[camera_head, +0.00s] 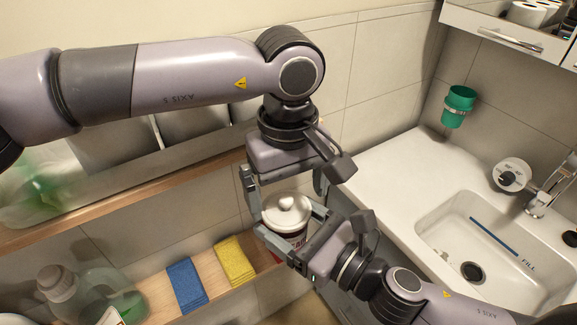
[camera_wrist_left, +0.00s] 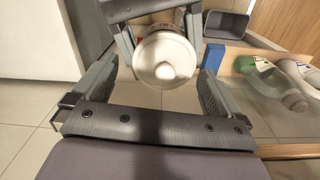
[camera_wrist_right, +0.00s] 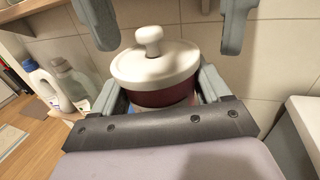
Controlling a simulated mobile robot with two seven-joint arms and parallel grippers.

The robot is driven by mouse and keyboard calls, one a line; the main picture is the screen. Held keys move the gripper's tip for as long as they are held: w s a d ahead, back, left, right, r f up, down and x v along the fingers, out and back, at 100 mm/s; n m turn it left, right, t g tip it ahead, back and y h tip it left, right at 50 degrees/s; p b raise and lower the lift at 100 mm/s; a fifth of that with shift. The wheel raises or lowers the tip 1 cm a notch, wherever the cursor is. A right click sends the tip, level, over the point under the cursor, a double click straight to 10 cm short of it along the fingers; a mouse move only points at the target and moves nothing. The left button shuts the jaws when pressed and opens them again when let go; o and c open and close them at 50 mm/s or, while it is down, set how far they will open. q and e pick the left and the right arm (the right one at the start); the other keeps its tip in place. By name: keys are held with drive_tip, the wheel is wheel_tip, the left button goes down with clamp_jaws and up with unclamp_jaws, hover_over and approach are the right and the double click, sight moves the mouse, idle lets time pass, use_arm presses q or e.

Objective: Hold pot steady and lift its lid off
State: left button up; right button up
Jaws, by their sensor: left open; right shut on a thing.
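The pot has a dark red body (camera_wrist_right: 165,96) and a white lid (camera_wrist_right: 155,62) with a round white knob (camera_wrist_right: 149,36). In the head view the lid (camera_head: 286,212) sits on the pot. My right gripper (camera_head: 280,232) is shut on the pot's body from the front right, below the lid rim. My left gripper (camera_head: 284,190) is open above and behind the pot, fingers pointing down, one on each side of the lid and apart from it. In the left wrist view the lid (camera_wrist_left: 164,60) lies between and beyond the open fingers. The pot's lower part is mostly hidden.
A wooden shelf holds a blue sponge (camera_head: 186,285), a yellow sponge (camera_head: 234,261) and clear bottles (camera_head: 90,292) to the left. An upper shelf edge (camera_head: 120,205) is close to my left arm. A sink (camera_head: 495,250) and white counter (camera_head: 390,170) are at right.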

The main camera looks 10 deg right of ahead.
use_arm(q)
drive_tip(key=shift+f, duration=0.45)
drive_tip(key=c, duration=1.1)
drive_tip(key=shift+o, duration=0.2)
drive_tip(key=shift+r, duration=0.2)
drive_tip(key=shift+r, duration=0.95)
drive_tip(key=shift+a, duration=0.1)
